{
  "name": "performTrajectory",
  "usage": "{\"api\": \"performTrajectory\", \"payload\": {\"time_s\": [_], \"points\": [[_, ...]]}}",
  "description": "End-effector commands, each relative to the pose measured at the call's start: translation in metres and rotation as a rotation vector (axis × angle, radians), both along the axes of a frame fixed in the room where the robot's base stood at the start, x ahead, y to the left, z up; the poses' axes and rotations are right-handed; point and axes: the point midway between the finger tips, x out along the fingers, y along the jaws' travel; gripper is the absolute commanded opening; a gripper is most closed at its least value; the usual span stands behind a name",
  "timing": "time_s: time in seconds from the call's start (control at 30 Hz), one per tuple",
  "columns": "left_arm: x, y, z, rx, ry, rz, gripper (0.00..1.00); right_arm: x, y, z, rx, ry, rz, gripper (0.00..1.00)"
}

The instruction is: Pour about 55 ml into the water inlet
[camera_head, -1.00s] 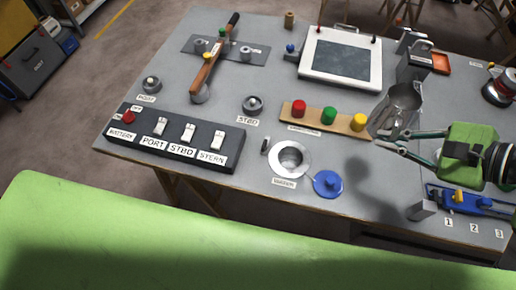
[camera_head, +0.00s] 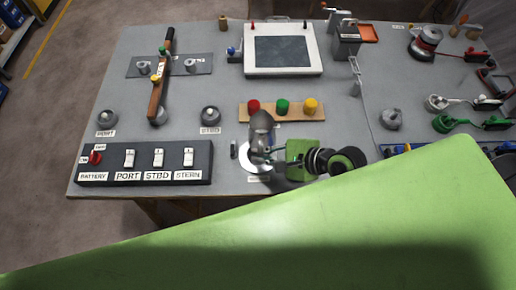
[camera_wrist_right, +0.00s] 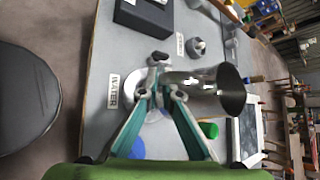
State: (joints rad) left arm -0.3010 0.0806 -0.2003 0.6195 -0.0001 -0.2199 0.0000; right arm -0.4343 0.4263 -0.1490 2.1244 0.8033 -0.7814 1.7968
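The water inlet (camera_head: 247,168) is a pale ring at the table's front edge, mostly covered by my right gripper. Part of its ring (camera_wrist_right: 158,112) shows beside the WATER label in the wrist view. My right gripper (camera_head: 264,156) is shut on a grey metal jug (camera_head: 262,124) just above the inlet. In the wrist view, the fingers (camera_wrist_right: 160,92) meet at the jug (camera_wrist_right: 205,90), whose dark mouth faces right. The exact tilt is unclear, and no liquid is visible. A blue cap (camera_wrist_right: 137,149) is partly hidden behind the fingers. My left gripper is out of view.
A black switch panel (camera_head: 145,178) is left of the inlet. A wooden strip (camera_head: 268,113) with red, green and yellow knobs lies just behind the jug. A framed screen (camera_head: 283,50) stands farther back. Cables and fittings occupy the right side.

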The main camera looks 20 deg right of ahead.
Motion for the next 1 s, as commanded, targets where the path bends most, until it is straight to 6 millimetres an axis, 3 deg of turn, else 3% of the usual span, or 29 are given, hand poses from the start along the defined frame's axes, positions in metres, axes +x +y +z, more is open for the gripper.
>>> {"api": "performTrajectory", "payload": {"time_s": [0.03,0.3,0.5,0.7,1.0], "points": [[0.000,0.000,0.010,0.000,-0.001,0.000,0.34,-0.013,0.006,-0.006,0.002,0.008,-0.003,0.00],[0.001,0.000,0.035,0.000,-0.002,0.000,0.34,-0.083,0.038,-0.043,0.002,0.002,0.001,0.00],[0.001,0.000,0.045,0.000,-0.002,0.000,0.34,-0.124,0.055,-0.053,0.003,-0.006,0.014,0.00],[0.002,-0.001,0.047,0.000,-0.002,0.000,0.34,-0.140,0.062,-0.055,0.003,-0.009,0.019,0.00],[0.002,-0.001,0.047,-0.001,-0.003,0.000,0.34,-0.140,0.062,-0.056,0.010,-0.004,0.019,0.00]]}}
